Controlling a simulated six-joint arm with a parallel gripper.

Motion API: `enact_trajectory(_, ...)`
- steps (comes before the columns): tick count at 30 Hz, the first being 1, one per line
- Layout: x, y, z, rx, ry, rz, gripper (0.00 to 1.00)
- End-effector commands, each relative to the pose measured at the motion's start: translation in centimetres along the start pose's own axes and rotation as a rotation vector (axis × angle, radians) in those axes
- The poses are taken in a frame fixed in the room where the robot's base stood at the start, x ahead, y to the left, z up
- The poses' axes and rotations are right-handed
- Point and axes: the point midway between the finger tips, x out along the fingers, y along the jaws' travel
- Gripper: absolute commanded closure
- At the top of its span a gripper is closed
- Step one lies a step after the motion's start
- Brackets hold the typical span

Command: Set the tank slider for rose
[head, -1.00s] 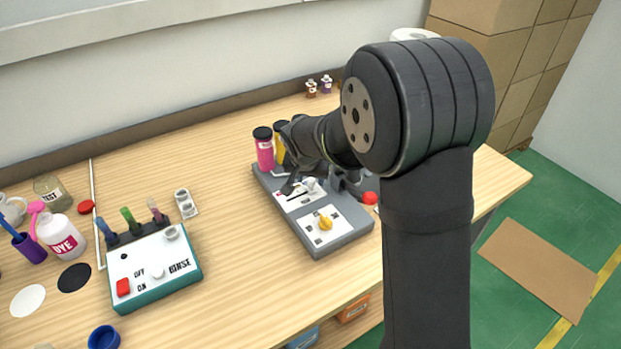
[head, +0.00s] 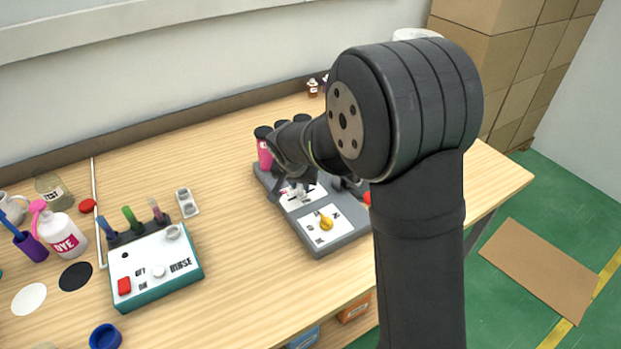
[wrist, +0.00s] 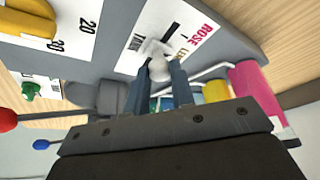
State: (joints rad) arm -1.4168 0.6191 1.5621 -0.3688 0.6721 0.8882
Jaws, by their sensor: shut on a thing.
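The grey vending machine (head: 330,247) stands on the wooden table. Its tank slider panel (head: 313,192) is white, and in the wrist view the panel (wrist: 152,33) shows the words ROSE and TANK, partly cut off, and a dark slot. My gripper (head: 292,192) is over this panel. In the wrist view my gripper (wrist: 164,82) is shut on the white slider knob (wrist: 156,65). Part of the slot shows beyond the knob. The knob's exact alignment with the rose mark is hard to tell. A pink tank (head: 264,154) stands at the machine's back left.
A yellow dial (head: 326,223) sits on the machine's front panel. The teal-sided rinse box (head: 157,275) stands to the left, with clear table between. A small grey tray (head: 186,203) lies behind it.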

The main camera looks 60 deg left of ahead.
Motion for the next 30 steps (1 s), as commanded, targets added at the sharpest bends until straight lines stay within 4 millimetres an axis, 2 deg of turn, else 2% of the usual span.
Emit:
enact_trajectory(3,-0.6,-1.6,1.4,-0.005,0.001,-0.001,1.0)
enact_trajectory(6,-0.9,-2.4,2.1,-0.002,0.002,-0.001,1.0)
enact_trajectory(16,-1.0,-2.7,2.5,0.0,0.0,-0.003,1.0)
enact_trajectory(17,-1.0,-2.7,2.5,-0.001,0.0,-0.003,0.76)
enact_trajectory(20,-1.0,-2.7,2.5,-0.001,0.0,-0.003,0.56)
enact_trajectory(30,-1.2,-2.6,2.4,0.0,0.002,-0.001,0.56)
